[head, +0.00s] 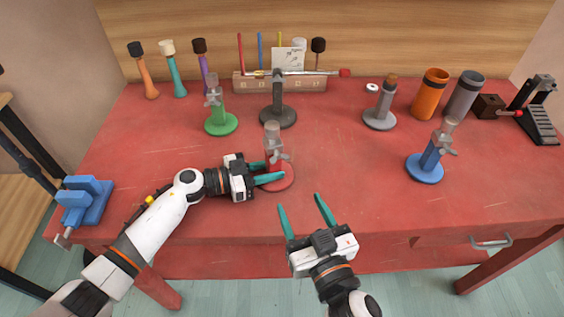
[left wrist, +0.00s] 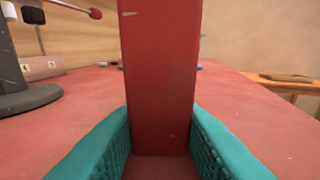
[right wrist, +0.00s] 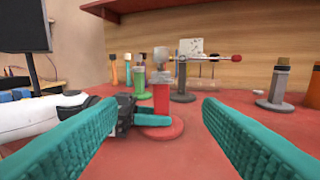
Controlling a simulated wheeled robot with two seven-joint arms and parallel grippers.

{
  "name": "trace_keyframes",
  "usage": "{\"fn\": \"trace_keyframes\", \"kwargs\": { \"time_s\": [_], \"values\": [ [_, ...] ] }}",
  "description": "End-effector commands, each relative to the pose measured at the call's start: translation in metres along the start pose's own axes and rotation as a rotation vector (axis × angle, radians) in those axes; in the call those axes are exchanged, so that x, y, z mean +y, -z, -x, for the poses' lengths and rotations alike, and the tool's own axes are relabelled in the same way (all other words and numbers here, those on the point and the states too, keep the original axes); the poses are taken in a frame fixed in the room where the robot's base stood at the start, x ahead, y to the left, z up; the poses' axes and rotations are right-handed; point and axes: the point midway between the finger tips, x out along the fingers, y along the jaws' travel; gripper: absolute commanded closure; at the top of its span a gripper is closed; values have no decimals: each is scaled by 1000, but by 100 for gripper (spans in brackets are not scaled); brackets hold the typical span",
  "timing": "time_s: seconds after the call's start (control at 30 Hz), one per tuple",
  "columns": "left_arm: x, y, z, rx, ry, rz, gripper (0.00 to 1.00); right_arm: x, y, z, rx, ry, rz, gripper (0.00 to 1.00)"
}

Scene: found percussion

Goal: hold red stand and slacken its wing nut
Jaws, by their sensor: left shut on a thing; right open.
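The red stand (head: 275,182) stands upright on the red table, with a round base and a grey clamp and wing nut (head: 276,154) at its top. My left gripper (head: 272,171) is shut on the red post, low down near the base; the post (left wrist: 160,75) fills the gap between the teal fingers in the left wrist view. My right gripper (head: 305,205) is open and empty at the table's front edge, below and right of the stand. In the right wrist view the red stand (right wrist: 161,98) shows ahead between the open fingers, with the grey wing nut (right wrist: 162,76) on top.
A green stand (head: 221,123) and a dark stand (head: 278,115) are behind the red one. A blue stand (head: 426,167) is at right, a grey stand (head: 380,119) behind it. A blue vise (head: 85,202) sits at the left edge.

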Motion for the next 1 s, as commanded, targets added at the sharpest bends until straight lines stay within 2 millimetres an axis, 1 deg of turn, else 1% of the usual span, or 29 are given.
{"fn": "trace_keyframes", "kwargs": {
  "time_s": [0.07,0.17,0.27,0.5,0.7,0.83,1.0],
  "values": [
    [0,1,0,2,-1,1,84,-2,-4,-6,-12,2,14,40],
    [0,1,0,2,-1,1,84,-2,-4,-16,-13,2,17,40],
    [0,1,0,1,0,1,84,-2,-5,-32,-14,2,18,40],
    [0,1,0,1,-1,1,84,-2,-5,-78,-12,2,15,40],
    [0,1,0,2,-1,1,84,-2,-4,-108,-9,2,14,40],
    [0,1,0,2,-1,1,84,-2,-4,-118,-8,2,14,40],
    [0,1,0,2,-1,1,84,-2,-4,-121,-7,2,13,40]
  ]
}}
